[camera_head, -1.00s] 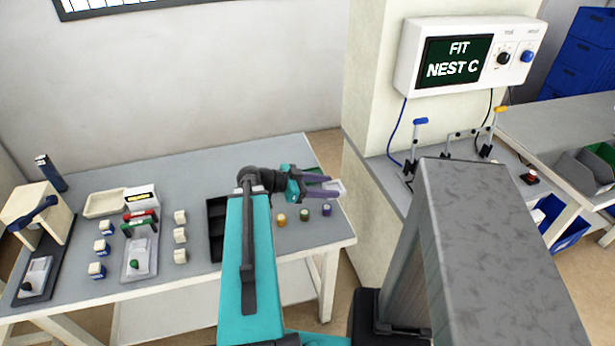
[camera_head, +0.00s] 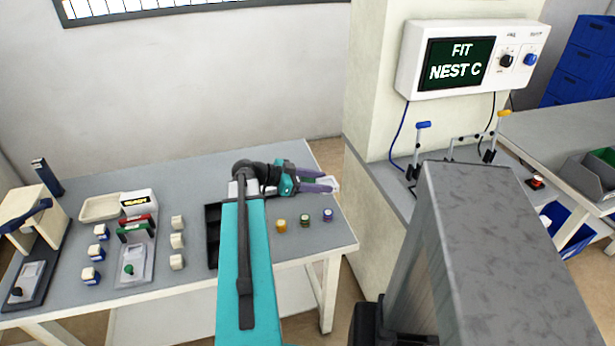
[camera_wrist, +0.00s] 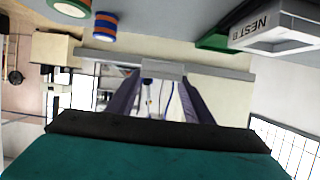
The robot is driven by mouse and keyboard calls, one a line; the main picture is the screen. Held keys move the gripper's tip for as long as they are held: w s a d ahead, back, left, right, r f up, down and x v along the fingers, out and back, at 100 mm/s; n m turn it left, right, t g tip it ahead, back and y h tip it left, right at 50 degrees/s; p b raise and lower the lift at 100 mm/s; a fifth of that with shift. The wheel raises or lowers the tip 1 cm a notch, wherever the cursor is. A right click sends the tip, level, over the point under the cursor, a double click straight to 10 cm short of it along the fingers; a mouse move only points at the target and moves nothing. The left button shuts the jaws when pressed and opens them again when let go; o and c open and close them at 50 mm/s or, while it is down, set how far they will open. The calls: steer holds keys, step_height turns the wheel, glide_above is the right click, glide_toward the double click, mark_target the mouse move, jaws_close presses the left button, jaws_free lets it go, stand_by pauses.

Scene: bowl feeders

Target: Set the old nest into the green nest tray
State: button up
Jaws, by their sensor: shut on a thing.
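My gripper (camera_head: 334,184), with purple fingers, points right over the far right of the table. In the wrist view its fingertips (camera_wrist: 163,72) are shut on a small light-grey piece (camera_wrist: 163,67), which I take for the old nest. No label shows on it. Its pale end (camera_head: 336,182) shows at the fingertips in the head view. The green nest tray (camera_wrist: 213,42) shows in part at the upper right of the wrist view. A pale nest marked NEST B (camera_wrist: 285,30) is beside or on it; I cannot tell which.
Several small coloured pots (camera_head: 304,220) stand on the near side of the gripper. A black tray (camera_head: 213,235) is partly hidden by my arm. A wall display (camera_head: 458,63) reads FIT NEST C.

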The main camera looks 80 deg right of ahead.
steer(key=shift+w+d+f+p, duration=0.1)
steer(key=shift+w+d+p, duration=0.2)
steer(key=shift+w+d, duration=0.7)
steer(key=shift+w+d+f+p, duration=0.15)
steer(key=shift+w+d+p, duration=0.25)
steer(key=shift+d, duration=1)
steer(key=shift+w+d+f+p, duration=0.1)
steer(key=shift+w+d+p, duration=0.1)
steer(key=shift+w+d, duration=0.85)
steer(key=shift+s+d, duration=0.15)
steer(key=shift+d, duration=0.05)
steer(key=shift+w+d, duration=0.25)
steer(key=shift+d, duration=0.15)
steer(key=shift+a+f+p, duration=0.15)
steer(key=shift+f+p, duration=0.55)
steer(key=shift+f, duration=1.2)
steer(key=o, duration=1.1)
steer(key=shift+f, duration=0.1)
